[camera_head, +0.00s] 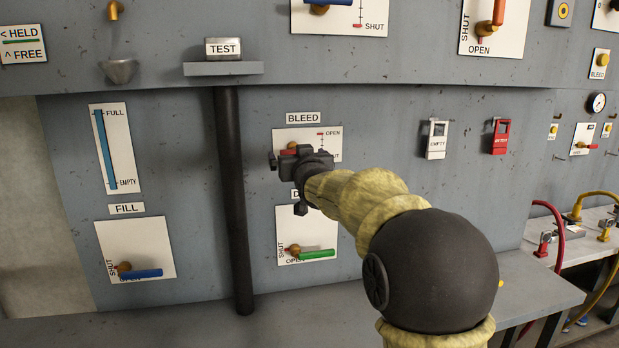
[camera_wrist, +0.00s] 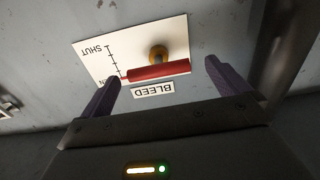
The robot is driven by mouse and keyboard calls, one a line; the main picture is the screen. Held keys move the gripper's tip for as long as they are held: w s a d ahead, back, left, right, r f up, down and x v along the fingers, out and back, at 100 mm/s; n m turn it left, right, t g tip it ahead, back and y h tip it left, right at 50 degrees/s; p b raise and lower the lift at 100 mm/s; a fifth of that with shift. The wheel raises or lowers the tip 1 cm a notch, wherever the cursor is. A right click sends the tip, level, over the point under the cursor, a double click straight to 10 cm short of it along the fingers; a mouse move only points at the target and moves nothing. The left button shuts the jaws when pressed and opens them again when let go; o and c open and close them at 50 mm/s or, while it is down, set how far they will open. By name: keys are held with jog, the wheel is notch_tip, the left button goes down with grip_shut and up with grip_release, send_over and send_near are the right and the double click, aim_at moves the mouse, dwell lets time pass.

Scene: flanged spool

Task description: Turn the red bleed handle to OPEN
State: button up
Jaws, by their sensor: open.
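The red bleed handle (camera_wrist: 158,71) sits on a brass pivot (camera_wrist: 158,53) in front of its white plate (camera_wrist: 130,52). The wrist view shows it upside down. The handle's left end there appears beside the OPEN end of the scale; it stands off the plate, so its exact pointing is hard to tell. My gripper (camera_wrist: 162,72) is open, its fingers at either end of the handle, with small gaps and no visible contact. In the head view my gripper (camera_head: 300,160) covers much of the plate (camera_head: 305,133); only a bit of red handle (camera_head: 288,151) shows.
Below is another plate with a green handle (camera_head: 317,254). A dark vertical pipe (camera_head: 232,200) stands to the left, and a blue fill handle (camera_head: 142,274) is beyond it. A grey ledge (camera_head: 330,310) runs below.

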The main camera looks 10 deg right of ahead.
jog(key=s+b, duration=0.2)
jog(key=s, duration=1.2)
jog(key=shift+b, duration=0.35)
jog(key=shift+s+d+f, duration=0.1)
notch_tip(320, 180, down, 15)
jog(key=s+g, duration=0.2)
jog(key=g, duration=0.3)
jog(key=s+f+g, duration=1)
jog(key=s+f, duration=1)
jog(key=f, duration=0.4)
notch_tip(320, 180, up, 14)
jog(key=p, duration=1.4)
jog(key=shift+s+r+p, duration=0.15)
jog(key=shift+r+p, duration=0.05)
jog(key=shift+p, duration=0.15)
